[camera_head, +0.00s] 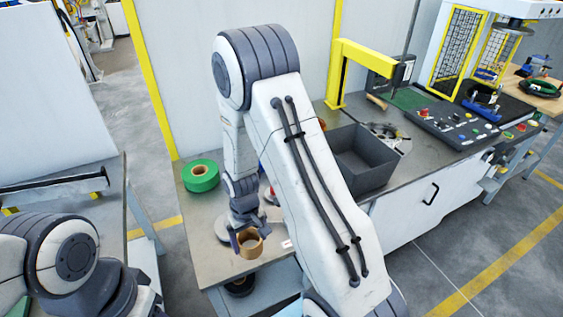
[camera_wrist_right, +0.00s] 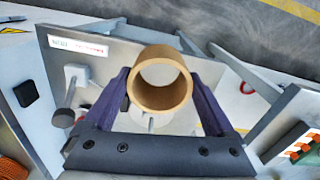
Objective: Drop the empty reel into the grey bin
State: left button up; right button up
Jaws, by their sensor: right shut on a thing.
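The empty reel (camera_head: 250,244) is a short brown cardboard tube. My right gripper (camera_head: 247,236) is shut on it and holds it over the front part of the table, left of the bin. In the right wrist view the reel (camera_wrist_right: 161,86) sits between the two dark fingers of the right gripper (camera_wrist_right: 160,92), its open end facing the camera. The grey bin (camera_head: 362,187) stands on the table to the right of my right arm, which hides part of its left side. My left arm shows at the lower left, but its gripper is not in view.
A green roll (camera_head: 200,176) lies on the table (camera_head: 205,225) at the left. A yellow post (camera_head: 337,75) stands behind the bin. A control panel (camera_head: 465,122) with buttons is to the right. A white label (camera_wrist_right: 78,42) shows in the wrist view.

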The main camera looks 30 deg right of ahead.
aim_at(355, 172)
jog(key=u, duration=1.5)
jog(key=k, duration=1.55)
jog(key=z, duration=1.7)
jog(key=i, duration=0.2)
jog(key=z, duration=0.1)
